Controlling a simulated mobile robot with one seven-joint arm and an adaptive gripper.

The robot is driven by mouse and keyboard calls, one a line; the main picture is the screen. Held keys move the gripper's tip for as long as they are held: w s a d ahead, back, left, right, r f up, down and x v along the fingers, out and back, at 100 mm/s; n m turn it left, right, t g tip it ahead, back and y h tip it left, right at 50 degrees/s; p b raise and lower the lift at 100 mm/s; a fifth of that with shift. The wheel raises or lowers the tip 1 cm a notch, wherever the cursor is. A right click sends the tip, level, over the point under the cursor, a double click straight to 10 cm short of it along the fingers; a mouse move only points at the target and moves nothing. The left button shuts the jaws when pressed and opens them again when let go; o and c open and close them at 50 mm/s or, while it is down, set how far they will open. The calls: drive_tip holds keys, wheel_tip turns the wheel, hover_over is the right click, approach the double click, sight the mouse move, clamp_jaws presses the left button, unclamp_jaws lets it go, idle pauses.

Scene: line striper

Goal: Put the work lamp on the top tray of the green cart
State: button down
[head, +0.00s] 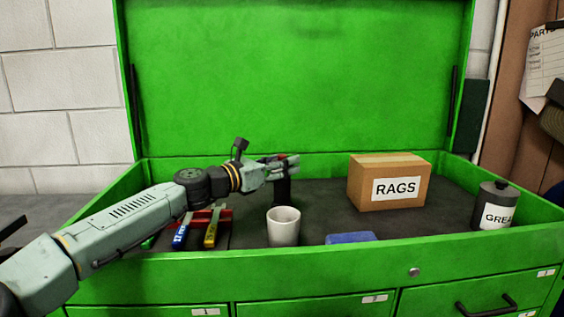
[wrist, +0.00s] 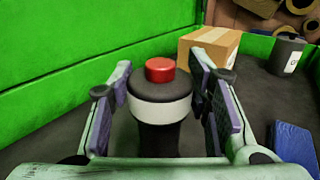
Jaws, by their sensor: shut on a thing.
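The work lamp is a dark upright cylinder with a pale band and a red cap (wrist: 160,69). In the head view its black body (head: 282,191) shows below my gripper (head: 290,162), at the back middle of the green cart's (head: 330,272) dark-floored top tray. In the wrist view my gripper (wrist: 160,82) has one finger on each side of the lamp and is shut on it. The lamp's foot is hidden in the wrist view, and I cannot tell whether it touches the tray floor.
A RAGS box (head: 390,182) stands right of the lamp, with a grease can (head: 493,206) farther right. A white cup (head: 284,227), a blue block (head: 351,238) and a red rack with blue and yellow-handled tools (head: 210,229) are nearer the front. A raised green lid (head: 295,75) stands behind.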

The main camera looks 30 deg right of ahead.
drive_tip(key=shift+f, duration=0.15)
drive_tip(key=c, duration=0.9)
unclamp_jaws()
drive_tip(key=shift+o, duration=0.2)
